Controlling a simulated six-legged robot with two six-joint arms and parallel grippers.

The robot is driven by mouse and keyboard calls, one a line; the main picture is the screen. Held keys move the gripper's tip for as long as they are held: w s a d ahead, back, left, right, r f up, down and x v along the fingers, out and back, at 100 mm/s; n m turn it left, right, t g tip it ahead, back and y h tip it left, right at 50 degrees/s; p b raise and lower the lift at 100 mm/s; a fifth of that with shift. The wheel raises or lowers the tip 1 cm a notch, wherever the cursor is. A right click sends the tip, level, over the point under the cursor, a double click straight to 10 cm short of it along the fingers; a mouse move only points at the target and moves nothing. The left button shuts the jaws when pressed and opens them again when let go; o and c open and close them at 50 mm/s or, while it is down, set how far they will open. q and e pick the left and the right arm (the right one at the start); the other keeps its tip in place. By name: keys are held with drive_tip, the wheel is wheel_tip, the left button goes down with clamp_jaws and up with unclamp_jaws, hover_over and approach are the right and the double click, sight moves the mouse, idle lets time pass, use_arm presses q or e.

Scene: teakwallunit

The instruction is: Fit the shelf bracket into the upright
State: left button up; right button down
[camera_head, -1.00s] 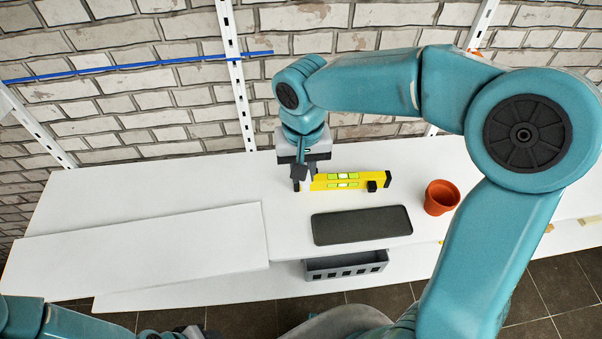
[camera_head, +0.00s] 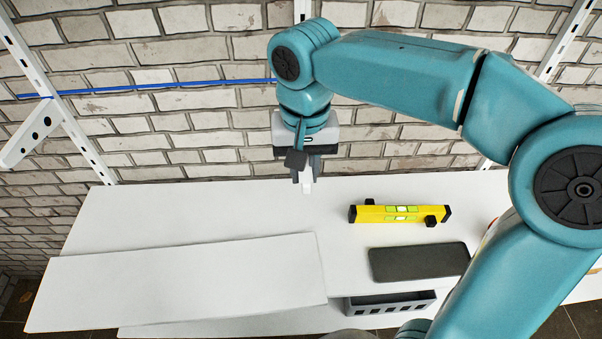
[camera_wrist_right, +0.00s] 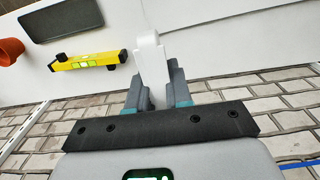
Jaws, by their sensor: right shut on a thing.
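My right gripper (camera_head: 306,178) is shut on a white shelf bracket (camera_wrist_right: 151,62), which shows between the fingers in the right wrist view. In the head view only the bracket's small white tip (camera_head: 307,188) shows below the fingers. The gripper is above the rear of the white shelf, apart from the wall. The middle upright (camera_head: 302,10) is mostly hidden behind my right arm. The slotted left upright (camera_head: 60,97) carries another white bracket (camera_head: 32,138). The right upright (camera_head: 565,42) stands at the far right. My left gripper is out of view.
A yellow spirit level (camera_head: 400,214) and a dark tray (camera_head: 418,262) lie on the white shelf (camera_head: 200,212), right of the gripper. A loose white board (camera_head: 180,285) lies at front left. A grey basket (camera_head: 390,303) sits lower. A blue strip (camera_head: 170,87) crosses the brick wall.

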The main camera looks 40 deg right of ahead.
drive_tip(key=shift+s+d+r, duration=0.1)
drive_tip(key=shift+d, duration=0.05)
drive_tip(key=shift+d+r+p, duration=0.1)
drive_tip(key=shift+d+p, duration=0.1)
drive_tip(key=shift+p, duration=0.1)
drive_tip(key=w+d+p, duration=0.3)
drive_tip(key=w, duration=0.2)
drive_tip(key=shift+d, duration=0.25)
idle(0.4)
drive_tip(key=shift+w+a, duration=0.1)
drive_tip(key=shift+p, duration=0.3)
idle(0.7)
